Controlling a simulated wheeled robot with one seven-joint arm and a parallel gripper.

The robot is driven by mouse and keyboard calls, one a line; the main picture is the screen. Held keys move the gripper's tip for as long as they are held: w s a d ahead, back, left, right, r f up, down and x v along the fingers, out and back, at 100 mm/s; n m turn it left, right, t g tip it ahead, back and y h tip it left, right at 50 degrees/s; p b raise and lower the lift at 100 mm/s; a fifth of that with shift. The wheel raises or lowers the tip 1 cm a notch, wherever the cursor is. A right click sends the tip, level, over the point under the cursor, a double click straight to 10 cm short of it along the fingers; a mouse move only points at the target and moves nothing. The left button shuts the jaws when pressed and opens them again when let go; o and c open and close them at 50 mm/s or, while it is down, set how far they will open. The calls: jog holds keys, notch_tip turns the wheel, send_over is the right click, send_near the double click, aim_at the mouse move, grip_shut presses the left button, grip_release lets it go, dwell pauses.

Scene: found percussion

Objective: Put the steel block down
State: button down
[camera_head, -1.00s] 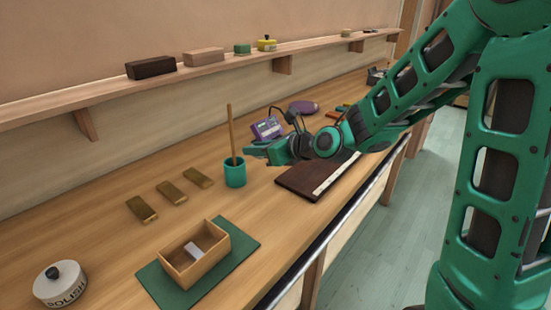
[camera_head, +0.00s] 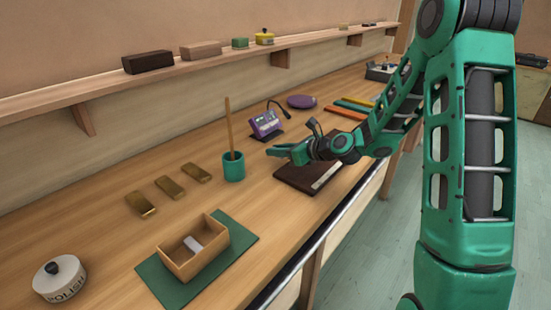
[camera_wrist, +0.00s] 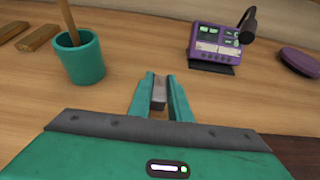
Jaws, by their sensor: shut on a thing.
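My gripper (camera_head: 274,151) is above the bench, just right of the teal cup and at the edge of a dark board. In the wrist view its two green fingers (camera_wrist: 159,84) are shut on a small grey steel block (camera_wrist: 159,94), which sits between the fingertips. The wood around the block looks like bench top; whether the block touches it I cannot tell. In the head view the block is too small to make out in the fingers.
A teal cup (camera_head: 234,168) holds a tall wooden stick. A purple device (camera_head: 266,122) with a bent arm stands behind my gripper. A dark board (camera_head: 300,178) lies below it. Several brass bars (camera_head: 169,187) and an open wooden box (camera_head: 181,262) on a green mat (camera_head: 160,286) lie left.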

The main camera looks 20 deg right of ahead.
jog(key=shift+f, duration=1.25)
jog(key=c, duration=1.6)
grip_release()
jog(key=shift+f, duration=0.1)
jog(key=shift+c, duration=0.2)
